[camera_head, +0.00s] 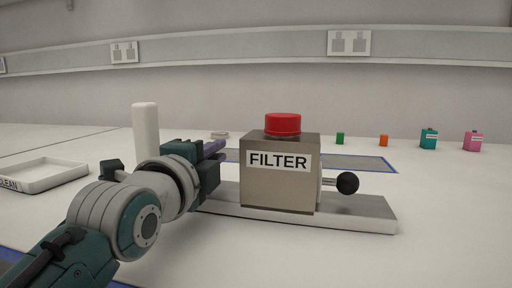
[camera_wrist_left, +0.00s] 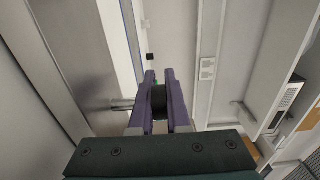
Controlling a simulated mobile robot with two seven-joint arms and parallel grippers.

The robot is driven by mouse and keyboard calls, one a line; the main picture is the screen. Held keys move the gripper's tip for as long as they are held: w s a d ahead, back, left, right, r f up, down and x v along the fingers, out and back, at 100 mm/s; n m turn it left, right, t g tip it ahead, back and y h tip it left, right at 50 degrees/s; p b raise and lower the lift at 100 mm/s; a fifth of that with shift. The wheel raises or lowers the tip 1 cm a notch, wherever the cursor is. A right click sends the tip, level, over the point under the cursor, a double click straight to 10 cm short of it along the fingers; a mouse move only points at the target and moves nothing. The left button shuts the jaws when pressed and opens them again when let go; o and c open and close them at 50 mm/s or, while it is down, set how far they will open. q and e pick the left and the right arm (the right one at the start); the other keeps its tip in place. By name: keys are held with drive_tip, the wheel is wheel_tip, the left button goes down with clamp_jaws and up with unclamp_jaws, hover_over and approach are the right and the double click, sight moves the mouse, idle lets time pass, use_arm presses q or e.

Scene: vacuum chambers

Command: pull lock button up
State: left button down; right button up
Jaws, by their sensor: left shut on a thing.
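The metal box labelled FILTER (camera_head: 280,182) stands on a pale base plate (camera_head: 362,213) on the table. A red round cap (camera_head: 283,124) sits on its top, and a black ball knob (camera_head: 347,183) sticks out on its right side. My left gripper (camera_head: 215,149) is at the box's left side, its purple fingers partly hidden behind its own body. In the left wrist view, the fingers (camera_wrist_left: 159,80) are shut on a dark round knob (camera_wrist_left: 158,99). A short metal rod (camera_wrist_left: 122,104) runs from the box's side to it. No part is marked as the lock button.
A white cylinder (camera_head: 145,129) stands behind my left arm. A white tray marked CLEAN (camera_head: 50,174) lies at the left. Small green (camera_head: 340,138), orange (camera_head: 384,140), teal (camera_head: 429,140) and pink (camera_head: 473,141) objects stand at the back right. The table's right front is clear.

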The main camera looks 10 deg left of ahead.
use_arm(q)
drive_tip(key=shift+r, duration=0.15)
drive_tip(key=c, duration=1.2)
unclamp_jaws()
drive_tip(key=shift+o, duration=0.2)
drive_tip(key=s+p, duration=0.1)
drive_tip(key=s, duration=0.2)
drive_tip(key=s+p, duration=0.1)
drive_tip(key=s, duration=0.2)
drive_tip(key=s+p, duration=0.1)
drive_tip(key=s, duration=0.2)
drive_tip(key=shift+s+a, duration=0.3)
drive_tip(key=shift+s, duration=0.1)
drive_tip(key=s+a+r+n+g+p, duration=0.1)
drive_tip(key=s+r+n+g+p, duration=0.7)
drive_tip(key=s+p, duration=0.65)
drive_tip(key=s+a+r+n+g+p, duration=0.2)
drive_tip(key=s+r+n+g+p, duration=0.6)
drive_tip(key=p, duration=1.1)
drive_tip(key=s+r+p, duration=0.1)
drive_tip(key=r+p, duration=1.7)
drive_tip(key=r, duration=0.1)
drive_tip(key=s+r+t+p, duration=0.1)
drive_tip(key=s+r+p, duration=0.1)
drive_tip(key=r+p, duration=1.6)
drive_tip(key=shift+s+r+n+t+y, duration=0.3)
drive_tip(key=shift+r+y, duration=0.1)
drive_tip(key=shift+r, duration=0.55)
